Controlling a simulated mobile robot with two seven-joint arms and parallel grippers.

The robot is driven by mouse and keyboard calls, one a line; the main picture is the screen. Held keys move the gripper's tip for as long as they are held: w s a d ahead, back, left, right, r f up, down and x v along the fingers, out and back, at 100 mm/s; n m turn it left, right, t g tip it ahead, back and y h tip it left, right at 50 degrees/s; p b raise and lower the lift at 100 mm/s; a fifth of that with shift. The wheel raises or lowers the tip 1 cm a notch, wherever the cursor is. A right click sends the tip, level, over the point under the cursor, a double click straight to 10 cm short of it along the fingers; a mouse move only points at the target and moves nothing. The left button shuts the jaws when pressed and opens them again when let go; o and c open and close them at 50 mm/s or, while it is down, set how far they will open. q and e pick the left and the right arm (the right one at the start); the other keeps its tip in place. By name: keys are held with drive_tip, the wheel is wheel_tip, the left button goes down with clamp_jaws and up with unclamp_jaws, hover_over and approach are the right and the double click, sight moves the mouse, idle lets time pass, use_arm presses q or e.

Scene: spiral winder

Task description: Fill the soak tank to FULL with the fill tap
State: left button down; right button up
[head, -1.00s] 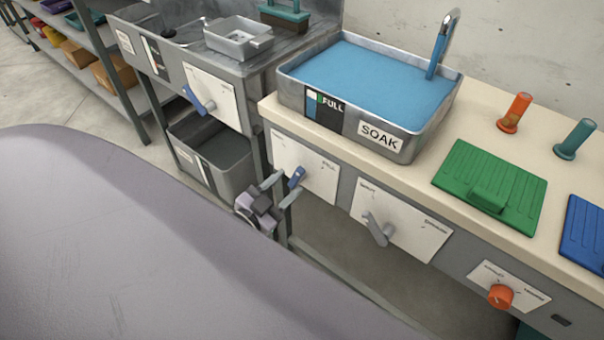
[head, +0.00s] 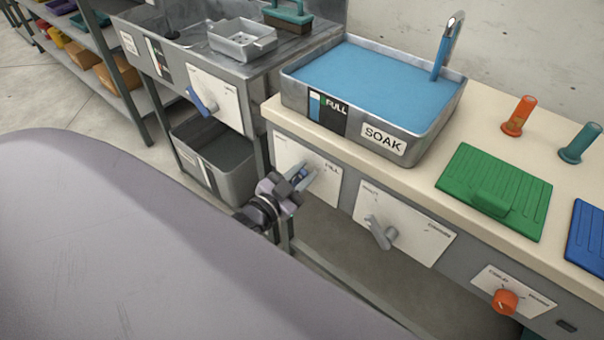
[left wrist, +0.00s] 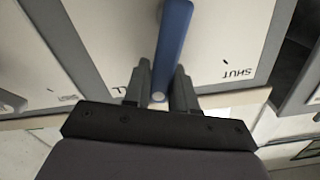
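The soak tank (head: 385,140) is a metal basin labelled SOAK on the bench, holding blue water (head: 370,80). Its gauge (head: 327,113) shows a blue column with a pale part above it, beside a green mark and FULL. A tap spout (head: 446,45) stands at its back right corner. The fill tap's blue lever (left wrist: 173,45) is on a white panel (head: 322,188) marked FILL and SHUT. My left gripper (head: 298,184) is at this lever. In the left wrist view its fingers (left wrist: 160,82) stand apart, one each side of the lever's end. My right gripper is out of view.
A grey lever (head: 380,232) and an orange knob (head: 505,301) sit on panels further right. Another blue-handled lever (head: 203,101) is on the sink unit at left. A grey bin (head: 218,160) stands below. Green (head: 493,190) and blue lids lie on the bench.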

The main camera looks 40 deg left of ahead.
sight(292, 157)
use_arm(q)
drive_tip(key=shift+a, duration=0.1)
drive_tip(key=n, duration=0.1)
drive_tip(key=a+n, duration=0.1)
drive_tip(key=shift+a+r+n+p, duration=0.15)
drive_tip(key=shift+r+n+p, duration=0.05)
drive_tip(key=shift+n+p, duration=0.2)
drive_tip(key=a+n, duration=0.1)
drive_tip(key=n, duration=0.1)
drive_tip(key=shift+w+a+n, duration=0.1)
drive_tip(key=shift+a+n, duration=0.1)
drive_tip(key=shift+n, duration=0.2)
drive_tip(key=a+n, duration=0.1)
drive_tip(key=n, duration=0.2)
drive_tip(key=shift+a+f+n+b, duration=0.3)
drive_tip(key=shift+a+f+b, duration=0.05)
drive_tip(key=shift+a, duration=0.05)
drive_tip(key=shift+w+a+f+n+b, duration=0.1)
drive_tip(key=shift+a+f+n+b, duration=0.2)
drive_tip(key=shift+n, duration=0.6)
drive_tip(key=shift+a+f+n+b, duration=0.15)
drive_tip(key=shift+a+n+b, duration=0.25)
drive_tip(key=shift+n, duration=0.5)
drive_tip(key=c, duration=1)
unclamp_jaws()
drive_tip(key=s+p, duration=0.1)
drive_tip(key=s, duration=0.6)
drive_tip(key=shift+a, duration=0.35)
